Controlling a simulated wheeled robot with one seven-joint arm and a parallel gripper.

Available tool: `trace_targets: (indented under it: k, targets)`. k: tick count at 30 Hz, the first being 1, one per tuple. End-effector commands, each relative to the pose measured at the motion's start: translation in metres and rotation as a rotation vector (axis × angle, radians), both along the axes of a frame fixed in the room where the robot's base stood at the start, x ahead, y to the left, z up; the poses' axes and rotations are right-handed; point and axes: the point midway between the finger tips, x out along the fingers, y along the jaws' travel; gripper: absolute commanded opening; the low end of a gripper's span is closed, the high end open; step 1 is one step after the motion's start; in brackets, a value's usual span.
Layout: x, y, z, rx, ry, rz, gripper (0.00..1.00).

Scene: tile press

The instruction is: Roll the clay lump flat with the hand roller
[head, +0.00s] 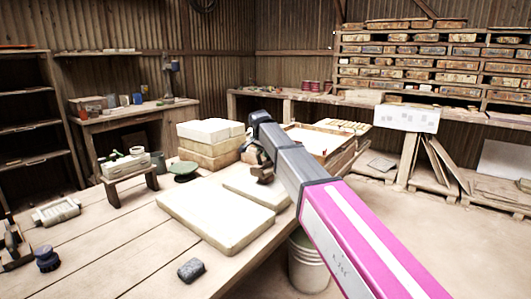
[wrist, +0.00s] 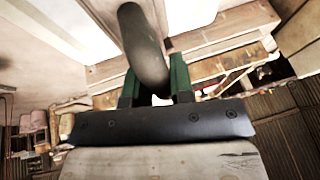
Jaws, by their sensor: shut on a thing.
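My gripper (wrist: 154,86) is shut on a smooth dark grey rounded bar, apparently the hand roller's handle (wrist: 143,45), between its two green fingers. In the head view my gripper (head: 255,158) is partly hidden behind my forearm, above the right-hand pale slab (head: 258,192). A brownish part of the held thing (head: 262,174) shows just below it; I cannot tell whether it touches the slab. I cannot make out the clay lump for sure. A small dark grey block (head: 190,270) lies near the table's front edge.
A larger pale slab (head: 215,220) lies on the wooden table (head: 100,250). Stacked pale blocks (head: 208,140) and a dark green round thing (head: 183,172) stand behind. A small stool (head: 130,170) holds tools at left. A bucket (head: 308,265) stands below the table's right edge.

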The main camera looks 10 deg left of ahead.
Motion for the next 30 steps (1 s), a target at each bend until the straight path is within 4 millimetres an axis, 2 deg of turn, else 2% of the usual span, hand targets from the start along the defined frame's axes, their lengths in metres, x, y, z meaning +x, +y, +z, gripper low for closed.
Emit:
trace_targets:
  k: [24, 30]
  targets:
    - [-0.014, -0.029, 0.000, -0.002, 0.004, -0.001, 0.00]
    - [-0.013, -0.027, 0.001, -0.002, 0.004, 0.000, 0.00]
